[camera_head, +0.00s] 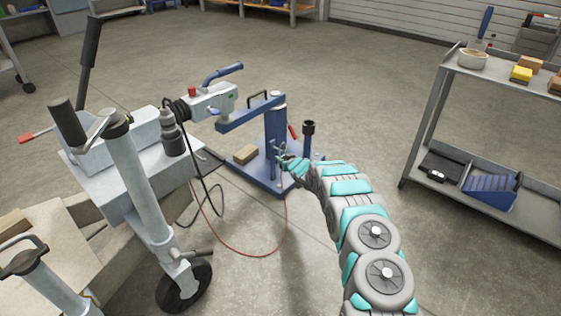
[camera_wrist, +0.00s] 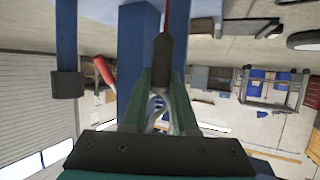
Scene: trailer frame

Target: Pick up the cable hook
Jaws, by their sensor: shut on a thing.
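The cable hook (camera_wrist: 158,106) is a small silvery metal hook with a black sleeve at the end of a red cable (camera_head: 286,225). My gripper (camera_head: 282,159) is shut on it, beside the upright post of the blue stand (camera_head: 273,140). In the wrist view, which is upside down, the hook and sleeve lie between the two fingers of my gripper (camera_wrist: 164,82), with the blue post close behind. In the head view the hook is too small and partly covered to make out clearly. The cable hangs from there in a loop across the floor to the left.
A grey wheeled machine (camera_head: 137,160) with a drill-like tool and black cable stands at the left. The blue stand's base carries a wooden block (camera_head: 245,154) and a dark-topped post (camera_head: 308,135). A grey shelf cart (camera_head: 423,110) stands at the right. The floor between is clear.

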